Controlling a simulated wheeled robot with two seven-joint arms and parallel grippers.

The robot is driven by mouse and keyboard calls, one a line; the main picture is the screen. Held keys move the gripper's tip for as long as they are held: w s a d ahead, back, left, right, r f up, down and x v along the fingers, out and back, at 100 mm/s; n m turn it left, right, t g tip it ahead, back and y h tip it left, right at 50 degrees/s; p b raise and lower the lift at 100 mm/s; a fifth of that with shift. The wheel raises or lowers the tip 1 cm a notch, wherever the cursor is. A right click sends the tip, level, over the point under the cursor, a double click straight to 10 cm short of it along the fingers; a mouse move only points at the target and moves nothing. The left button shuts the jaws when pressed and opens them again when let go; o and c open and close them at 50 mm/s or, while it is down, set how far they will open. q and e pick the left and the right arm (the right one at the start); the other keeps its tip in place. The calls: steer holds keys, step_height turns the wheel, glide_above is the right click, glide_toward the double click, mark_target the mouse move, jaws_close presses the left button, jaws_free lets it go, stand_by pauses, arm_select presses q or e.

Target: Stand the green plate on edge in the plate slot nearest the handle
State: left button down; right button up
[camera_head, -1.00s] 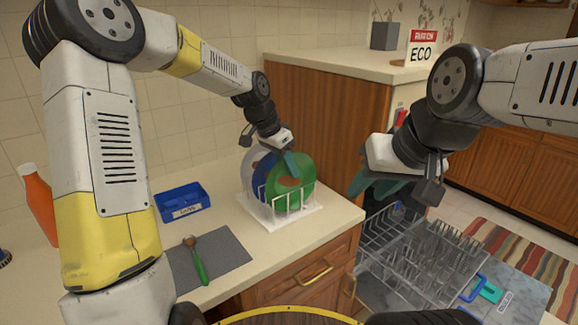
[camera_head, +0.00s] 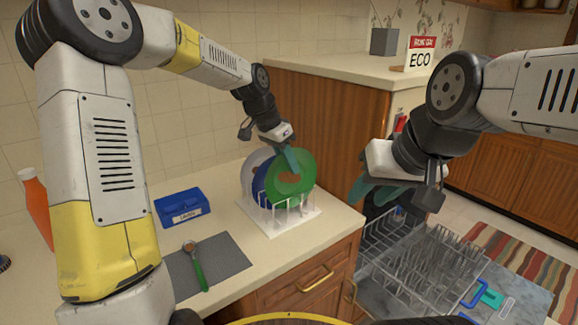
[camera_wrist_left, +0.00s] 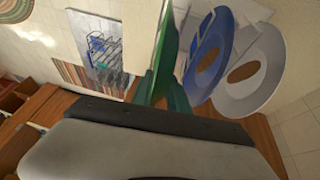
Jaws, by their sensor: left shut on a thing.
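The green plate (camera_head: 290,190) stands on edge at the white countertop rack (camera_head: 295,222). My left gripper (camera_head: 291,160) is shut on its upper rim. In the left wrist view the plate (camera_wrist_left: 167,50) is seen nearly edge-on between the teal fingers (camera_wrist_left: 163,90). A blue plate (camera_head: 261,183) and a white plate (camera_head: 252,165) stand behind it. The wire dishwasher rack (camera_head: 372,243) is pulled out at the lower right, with a blue handle (camera_head: 474,293) at its right side. My right gripper (camera_head: 375,192) hangs above the rack's left part, with nothing visible in it; its finger gap is unclear.
A blue tray (camera_head: 182,207) and a grey mat (camera_head: 222,262) with a green-handled spoon (camera_head: 198,270) lie on the counter. An orange bottle (camera_head: 35,205) stands at the left. A wooden cabinet side (camera_head: 325,120) rises behind the plates.

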mark_target(295, 149)
arm_select(q)
steer(key=shift+r, duration=4.05)
